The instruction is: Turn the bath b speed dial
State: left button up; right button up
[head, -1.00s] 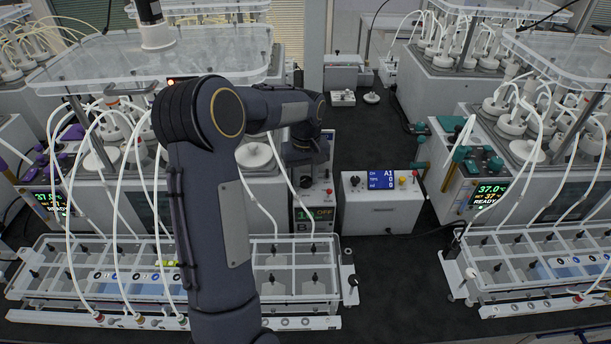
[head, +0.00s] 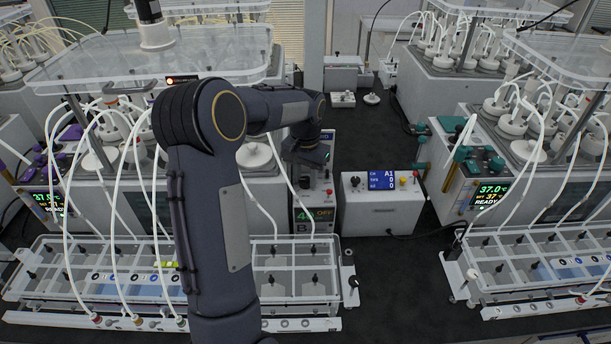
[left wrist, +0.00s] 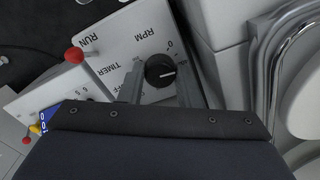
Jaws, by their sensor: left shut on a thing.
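The bath B speed dial is a black round knob (left wrist: 160,72) with a pale pointer line, on a white panel (left wrist: 128,35) marked RPM, TIMER and RUN in the left wrist view. My left gripper (left wrist: 159,84) has a grey finger on each side of the knob and is shut on it. In the head view my left gripper (head: 308,158) is at the control box behind the front rack and hides the knob. Below it the box's display (head: 313,214) shows green digits starting with 4 and OFF, above a letter B. My right gripper is not in view.
A red knob (left wrist: 74,56) sits by the RUN mark. A white controller box with a blue screen (head: 382,180) stands just right of the bath B box. A clear tube rack (head: 295,287) lies in front. Dark bench is open right of that rack.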

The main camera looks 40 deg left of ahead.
aim_at(306, 179)
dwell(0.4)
pick_arm(q)
jog(key=o, duration=0.7)
jog(key=shift+r, duration=0.15)
notch_tip(306, 179, up, 8)
jog(key=shift+f+b, duration=0.2)
jog(key=shift+b, duration=0.4)
